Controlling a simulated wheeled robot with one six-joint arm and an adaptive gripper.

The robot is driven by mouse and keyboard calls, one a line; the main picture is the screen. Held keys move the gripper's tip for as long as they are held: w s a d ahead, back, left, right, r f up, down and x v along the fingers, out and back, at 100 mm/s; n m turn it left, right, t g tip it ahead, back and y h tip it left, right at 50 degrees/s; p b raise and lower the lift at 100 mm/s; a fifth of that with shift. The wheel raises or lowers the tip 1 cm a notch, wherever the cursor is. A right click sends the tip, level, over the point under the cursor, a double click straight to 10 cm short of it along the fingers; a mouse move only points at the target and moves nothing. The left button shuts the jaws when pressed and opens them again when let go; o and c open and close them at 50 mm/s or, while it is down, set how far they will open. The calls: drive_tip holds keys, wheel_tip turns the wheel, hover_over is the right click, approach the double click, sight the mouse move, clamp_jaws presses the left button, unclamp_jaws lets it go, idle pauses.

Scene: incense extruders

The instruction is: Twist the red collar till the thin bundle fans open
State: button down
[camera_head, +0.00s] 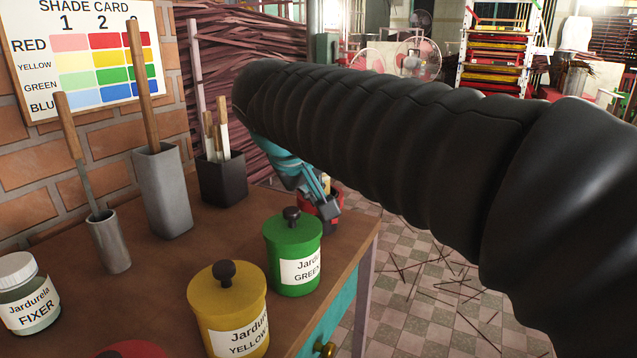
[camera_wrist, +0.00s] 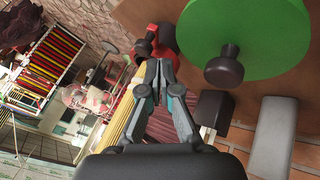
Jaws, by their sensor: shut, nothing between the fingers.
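A red part (camera_head: 327,213) stands at the far corner of the bench, largely hidden behind my gripper. A small yellow patch (camera_head: 326,183) shows just above it. In the wrist view the red part (camera_wrist: 166,36) carries a dark knob on its left. A long, pale yellow strip (camera_wrist: 122,117) runs beside my fingers; I cannot tell whether it is the thin bundle. My gripper (camera_wrist: 158,68) is shut and empty, its tips appearing just below the red part. I cannot tell whether they touch it. My gripper also shows in the head view (camera_head: 322,198), partly under my dark arm.
A green jar (camera_head: 293,265) and a yellow jar (camera_head: 228,315) stand close by on the bench (camera_head: 120,300). A grey holder (camera_head: 163,195) and a black holder (camera_head: 222,180) stand further left. Loose sticks (camera_head: 450,275) litter the tiled floor at right.

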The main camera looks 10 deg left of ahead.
drive_tip(key=shift+x, duration=2)
